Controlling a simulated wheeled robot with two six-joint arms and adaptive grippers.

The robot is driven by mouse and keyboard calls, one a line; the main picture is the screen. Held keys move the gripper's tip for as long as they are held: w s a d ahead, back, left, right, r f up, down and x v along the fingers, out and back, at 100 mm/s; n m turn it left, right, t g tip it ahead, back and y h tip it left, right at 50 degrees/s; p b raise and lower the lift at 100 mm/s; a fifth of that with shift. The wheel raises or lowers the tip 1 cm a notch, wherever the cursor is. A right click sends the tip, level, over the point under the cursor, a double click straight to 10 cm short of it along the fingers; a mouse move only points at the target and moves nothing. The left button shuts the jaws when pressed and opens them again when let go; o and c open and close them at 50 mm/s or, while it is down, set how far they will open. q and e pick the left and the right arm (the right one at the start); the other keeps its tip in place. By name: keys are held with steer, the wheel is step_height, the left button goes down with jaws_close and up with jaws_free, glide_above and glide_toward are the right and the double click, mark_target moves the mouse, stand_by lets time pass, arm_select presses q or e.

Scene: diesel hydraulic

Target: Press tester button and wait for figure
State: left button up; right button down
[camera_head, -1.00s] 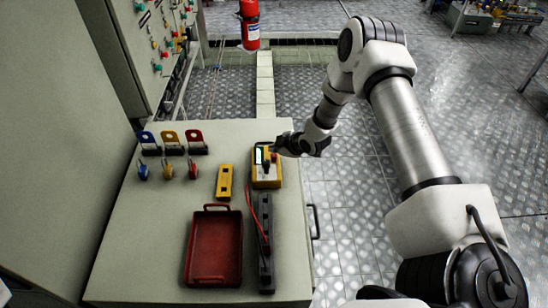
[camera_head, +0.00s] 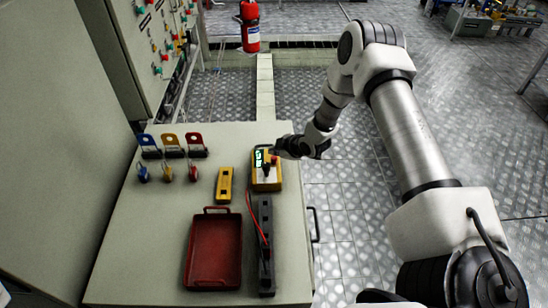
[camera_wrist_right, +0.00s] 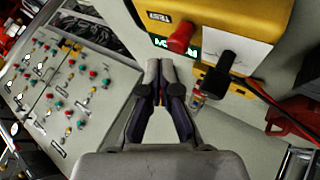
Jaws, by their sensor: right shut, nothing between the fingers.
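The yellow tester (camera_head: 267,183) stands on the grey bench top near its right edge. Its small dark screen (camera_head: 258,157) shows bright green marks, too small to read. In the right wrist view the tester (camera_wrist_right: 240,18) has a red button (camera_wrist_right: 181,37), a partly hidden screen with green figures and a black plug-like part (camera_wrist_right: 228,62). My right gripper (camera_head: 276,151) is shut and empty beside the tester's upper right. In the wrist view its closed tips (camera_wrist_right: 160,65) are just below the red button; I cannot tell whether they touch. My left gripper is out of view.
On the bench are a red tray (camera_head: 214,284), a yellow block (camera_head: 225,184), a black strip (camera_head: 266,278) with a red lead, and coloured padlocks and hasps (camera_head: 171,145). A control panel (camera_head: 140,45) stands at left. A fire extinguisher (camera_head: 249,27) hangs behind.

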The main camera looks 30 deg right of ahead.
mark_target(275, 159)
steer(key=shift+f, duration=0.1)
steer(key=shift+f, duration=0.35)
steer(key=shift+f+b, duration=0.5)
steer(key=shift+b, duration=0.05)
stand_by(0.7)
steer(key=shift+r+p, duration=0.95)
steer(key=shift+r, duration=0.05)
step_height(275, 159, up, 5)
steer(key=p, duration=0.4)
steer(key=shift+p, duration=0.3)
steer(key=shift+f, duration=0.1)
